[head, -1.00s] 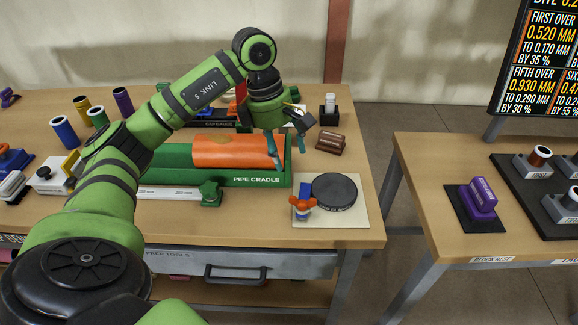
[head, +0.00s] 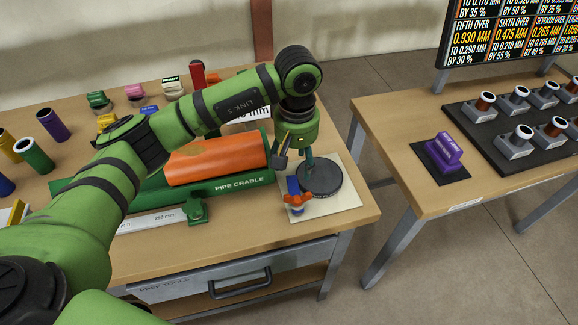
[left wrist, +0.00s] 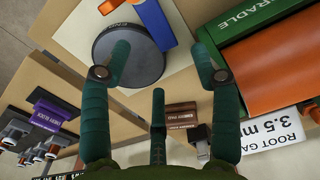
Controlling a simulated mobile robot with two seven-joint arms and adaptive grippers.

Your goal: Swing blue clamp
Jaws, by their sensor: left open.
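The blue clamp (head: 294,187) with an orange knob (head: 297,201) stands at the left of a pale square mat on the bench. In the left wrist view the clamp's blue arm (left wrist: 155,22) lies beside a dark round disc (left wrist: 133,62), with an orange part at the top edge. In the head view the disc (head: 325,180) is just right of the clamp. My left gripper (head: 296,162) points down above the disc and clamp, open and empty. Its spread teal fingers also show in the left wrist view (left wrist: 162,68). My right gripper is out of view.
The green pipe cradle (head: 240,183) holds an orange pipe (head: 218,158) left of the mat (head: 345,201). A purple block (head: 443,151) and several grey holders with rings stand on the right table. Floor separates the tables.

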